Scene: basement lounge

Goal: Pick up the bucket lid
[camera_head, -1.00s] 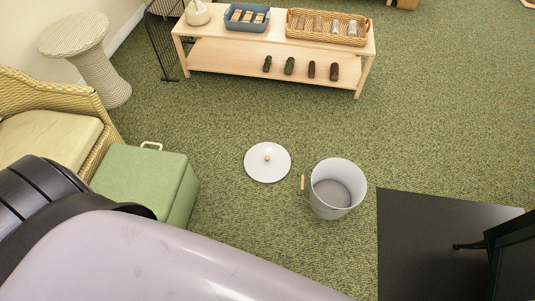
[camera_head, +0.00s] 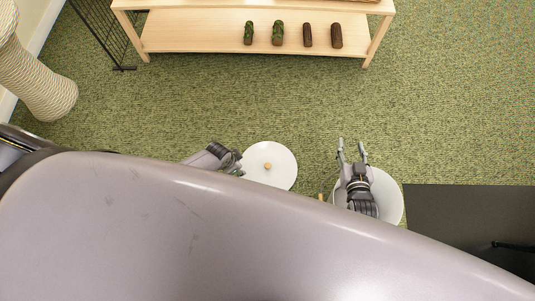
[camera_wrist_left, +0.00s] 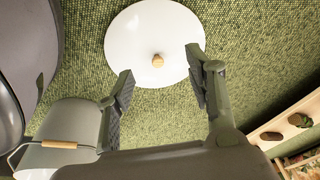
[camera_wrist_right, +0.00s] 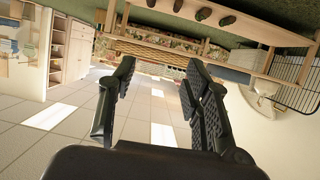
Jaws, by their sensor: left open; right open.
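The bucket lid (camera_head: 281,161) is a white disc with a small wooden knob (camera_head: 267,167), lying flat on the green carpet. It also shows in the left wrist view (camera_wrist_left: 135,35). My left gripper (camera_wrist_left: 158,82) is open and empty, with the lid and its knob beyond and between its fingertips; in the head view it is at the lid's left edge, partly hidden by my body. My right gripper (camera_head: 352,146) is open and empty, over the white bucket (camera_head: 393,197). The bucket is right of the lid, partly covered by my arm and body; it shows in the left wrist view (camera_wrist_left: 62,125).
A low wooden shelf (camera_head: 200,35) with several small dark logs stands at the back. A black mat or panel (camera_head: 470,215) lies at the right. Carpet between lid and shelf is clear.

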